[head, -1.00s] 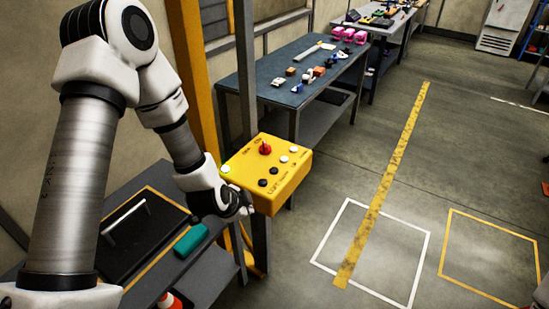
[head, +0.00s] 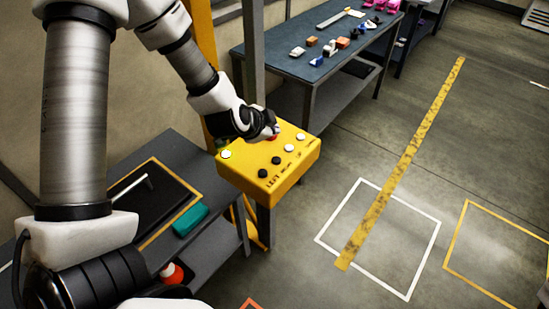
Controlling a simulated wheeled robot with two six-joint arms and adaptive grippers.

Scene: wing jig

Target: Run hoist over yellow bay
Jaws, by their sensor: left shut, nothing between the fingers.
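A yellow control box (head: 268,178) stands on a post, with white and black buttons on its top face. A red knob (head: 274,131) on the box is partly hidden by my left gripper (head: 270,131). That gripper is shut and empty, its fingertips at or just above the knob; I cannot tell whether they touch. The yellow bay (head: 454,233) is a yellow outlined square on the floor at the right, cut off by the picture edge. The floor inside the visible part looks empty. The hoist is not in view. My right gripper is not in view.
A white outlined square (head: 424,261) lies left of the yellow bay, crossed by a worn yellow floor strip (head: 408,158). A low bench with a teal block (head: 191,220) stands at left. A blue-topped table (head: 318,52) with small parts stands behind the box.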

